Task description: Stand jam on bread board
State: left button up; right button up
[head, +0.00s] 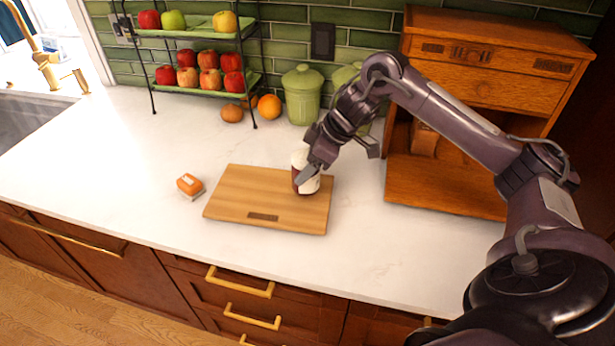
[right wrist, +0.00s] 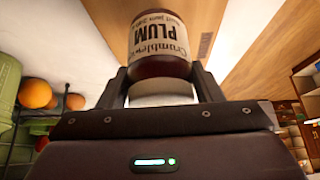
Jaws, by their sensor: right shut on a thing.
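The jam jar (head: 301,181) has a dark red body, a pale label and a white lid. It is at the right part of the wooden bread board (head: 250,190) in the head view. My right gripper (head: 312,170) is shut on the jar. In the right wrist view the jar (right wrist: 158,45) is between the two fingers (right wrist: 160,88), and its label reads "PLUM" upside down in the picture. The jar looks upright; whether its base touches the board I cannot tell. My left gripper is not in view.
An orange-and-white block-like item (head: 190,186) lies left of the board. Behind stand a tiered fruit rack (head: 200,95), loose oranges (head: 269,106) and green canisters (head: 302,95). A wooden cabinet (head: 445,180) stands at right. The counter's left and front are clear.

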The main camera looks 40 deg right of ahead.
notch_tip(320, 180, down, 4)
jog(key=shift+r, duration=0.25)
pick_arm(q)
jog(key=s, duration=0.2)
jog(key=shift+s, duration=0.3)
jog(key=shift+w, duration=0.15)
pick_arm(e)
jog(key=o, duration=1)
jog(key=shift+f, duration=0.1)
jog(key=o, duration=0.4)
jog(key=shift+c, duration=0.2)
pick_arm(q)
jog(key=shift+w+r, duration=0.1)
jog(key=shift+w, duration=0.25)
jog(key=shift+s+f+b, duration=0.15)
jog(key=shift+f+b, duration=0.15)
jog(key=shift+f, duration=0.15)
pick_arm(e)
jog(key=v, duration=1.2)
